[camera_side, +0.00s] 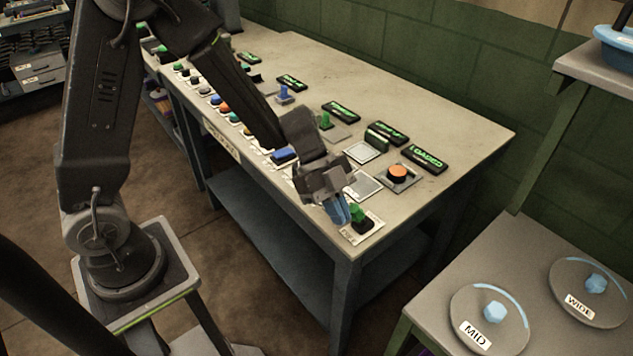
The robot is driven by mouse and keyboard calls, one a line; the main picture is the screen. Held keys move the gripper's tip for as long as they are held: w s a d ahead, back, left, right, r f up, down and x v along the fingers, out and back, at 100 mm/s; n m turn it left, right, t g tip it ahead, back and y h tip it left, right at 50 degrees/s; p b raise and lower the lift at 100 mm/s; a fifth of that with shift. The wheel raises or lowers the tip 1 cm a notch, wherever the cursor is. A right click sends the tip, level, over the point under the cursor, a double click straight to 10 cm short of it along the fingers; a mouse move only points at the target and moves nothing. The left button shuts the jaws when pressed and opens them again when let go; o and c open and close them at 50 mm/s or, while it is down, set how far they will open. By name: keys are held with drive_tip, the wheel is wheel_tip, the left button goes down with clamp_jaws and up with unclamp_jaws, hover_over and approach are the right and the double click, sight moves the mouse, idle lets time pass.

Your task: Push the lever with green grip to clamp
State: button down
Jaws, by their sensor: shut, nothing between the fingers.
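My gripper (341,211) is shut and empty, pointing down over the front right part of the workbench, with blue fingers. Just right of the fingertips is a green-topped control (358,213) with a dark base on a pale labelled plate. I cannot tell whether the fingers touch it. Farther back, an upright green-gripped lever (326,120) stands on a grey plate behind my arm, near a lit green sign. I cannot tell which of the two green parts bears the clamp label; the small labels are unreadable.
An orange button (397,173) sits near a "LOADED" sign (424,159) on the workbench (460,115). A blue-gripped lever (283,94) and several coloured buttons lie farther left. A side table at right holds "MID" (490,318) and "WIDE" (590,292) dials. The bench's back right is clear.

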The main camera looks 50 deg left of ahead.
drive_tip(key=shift+w, duration=0.15)
drive_tip(key=shift+w, duration=0.9)
drive_tip(key=shift+s, duration=0.2)
idle(0.3)
drive_tip(key=shift+s, duration=0.4)
